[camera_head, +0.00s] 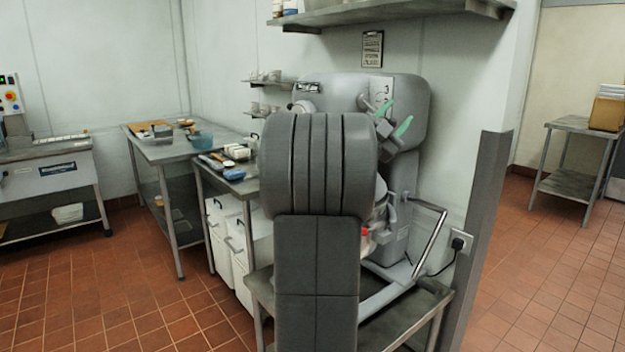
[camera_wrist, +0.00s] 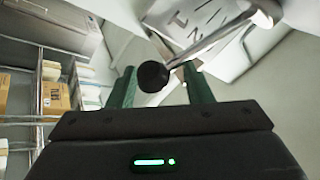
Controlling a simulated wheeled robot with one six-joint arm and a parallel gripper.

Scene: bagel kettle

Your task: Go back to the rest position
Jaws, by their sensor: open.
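My gripper (camera_head: 393,118) has two green fingers that show in front of the large grey mixer (camera_head: 412,92). The fingers are apart. In the wrist view, a black ball knob (camera_wrist: 153,76) on the end of a metal lever (camera_wrist: 228,36) shows between and just beyond the open fingers. I cannot tell whether a finger touches it. The lever runs up to a pale panel with dark markings (camera_wrist: 190,18). My own arm hides the middle of the mixer and much of its bowl in the head view.
A steel table (camera_head: 172,150) and a small side table with tubs stand left of the mixer. A wall shelf (camera_head: 390,10) hangs above. A metal bar (camera_head: 430,240) sticks out at the mixer's right, near a wall corner. The tiled floor is clear at left and right.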

